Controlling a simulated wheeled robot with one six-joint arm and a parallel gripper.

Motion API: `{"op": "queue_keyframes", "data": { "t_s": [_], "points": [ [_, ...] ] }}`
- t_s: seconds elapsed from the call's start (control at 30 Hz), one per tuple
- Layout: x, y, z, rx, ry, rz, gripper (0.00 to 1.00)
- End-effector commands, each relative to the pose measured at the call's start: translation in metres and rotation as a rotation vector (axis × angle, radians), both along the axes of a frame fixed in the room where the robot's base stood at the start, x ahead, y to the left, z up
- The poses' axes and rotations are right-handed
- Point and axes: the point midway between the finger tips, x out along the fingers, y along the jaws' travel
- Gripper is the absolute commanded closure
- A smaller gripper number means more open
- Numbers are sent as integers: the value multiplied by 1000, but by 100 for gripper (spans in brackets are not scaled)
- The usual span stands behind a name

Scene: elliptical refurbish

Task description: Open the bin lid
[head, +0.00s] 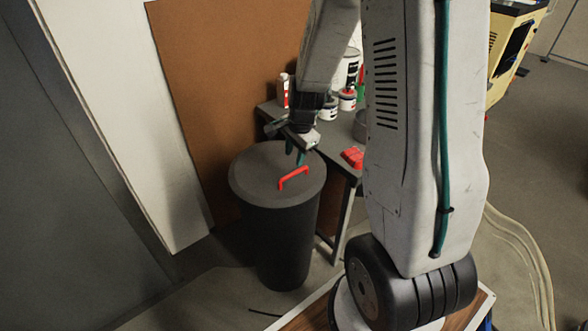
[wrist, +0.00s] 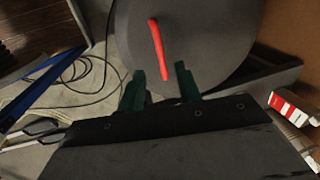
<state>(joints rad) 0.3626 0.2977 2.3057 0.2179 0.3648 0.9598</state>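A dark grey round bin (head: 280,240) stands on the floor beside a small table. Its flat lid (head: 262,170) is on and looks closed. A red handle (head: 294,177) rises from the lid. My gripper (head: 295,158) is above the lid, just behind the handle in the head view. In the wrist view my gripper's two green fingers (wrist: 160,85) are apart with nothing held between them. There the red handle (wrist: 158,50) lies just beyond the fingertips, roughly in line with the gap, over the grey lid (wrist: 200,30).
A grey table (head: 340,165) behind the bin holds paint cans (head: 329,108) and a red object (head: 352,157). A brown board (head: 220,80) leans behind the bin. Cables (wrist: 95,80) lie on the floor. The floor left of the bin is clear.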

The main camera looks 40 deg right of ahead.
Motion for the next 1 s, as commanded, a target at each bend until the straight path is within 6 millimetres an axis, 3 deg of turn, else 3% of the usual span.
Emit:
{"op": "queue_keyframes", "data": {
  "t_s": [0.5, 0.93, 1.0],
  "points": [
    [13, -3, -69, 4, 3, -20, 66],
    [16, -2, -80, 1, 0, -17, 66],
    [16, -2, -80, 1, 0, -17, 82]
  ]
}}
